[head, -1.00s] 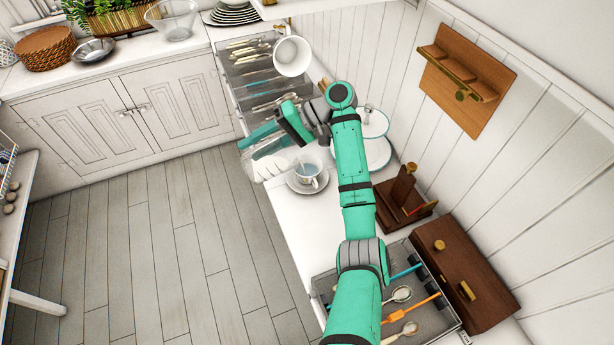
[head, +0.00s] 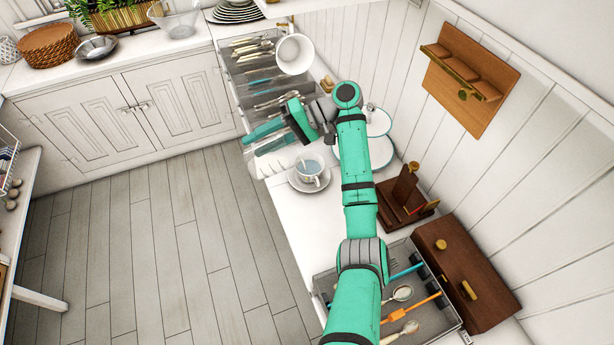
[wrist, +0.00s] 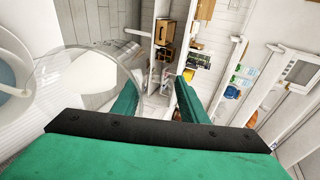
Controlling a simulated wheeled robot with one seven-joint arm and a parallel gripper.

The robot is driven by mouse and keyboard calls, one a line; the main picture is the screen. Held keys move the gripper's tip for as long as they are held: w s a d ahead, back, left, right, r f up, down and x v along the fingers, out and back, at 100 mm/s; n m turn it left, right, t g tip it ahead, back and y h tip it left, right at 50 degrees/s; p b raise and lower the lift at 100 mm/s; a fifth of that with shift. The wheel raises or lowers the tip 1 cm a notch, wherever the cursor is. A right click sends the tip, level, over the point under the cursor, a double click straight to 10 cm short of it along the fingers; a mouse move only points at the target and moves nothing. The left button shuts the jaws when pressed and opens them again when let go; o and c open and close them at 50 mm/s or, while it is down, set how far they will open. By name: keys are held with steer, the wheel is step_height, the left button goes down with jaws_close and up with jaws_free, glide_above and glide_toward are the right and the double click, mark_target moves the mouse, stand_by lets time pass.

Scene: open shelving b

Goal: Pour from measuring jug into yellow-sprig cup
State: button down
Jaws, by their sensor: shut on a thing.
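The yellow-sprig cup (head: 309,174) stands upright on a saucer (head: 297,187) on the white counter, with bluish liquid inside. Its sprig pattern is too small to make out. The cup (wrist: 8,88) also shows at the left edge of the wrist view. My gripper (head: 262,141) is just left of and above the cup, its fingers shut on the clear measuring jug. The jug (wrist: 85,88) is see-through and shows best in the wrist view, beside the cup; it looks tilted. In the head view its outline is faint, and I cannot tell its contents.
A white mug (head: 293,54) is beyond my gripper, near the open cutlery trays (head: 262,75). White plates (head: 378,152) lie behind my arm. A dark wooden stand (head: 404,198), a utensil tray (head: 428,318) and a wooden box (head: 462,275) are nearer. The floor at left is clear.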

steer(key=shift+d+r, duration=0.1)
steer(key=shift+d, duration=0.2)
steer(key=shift+a, duration=0.4)
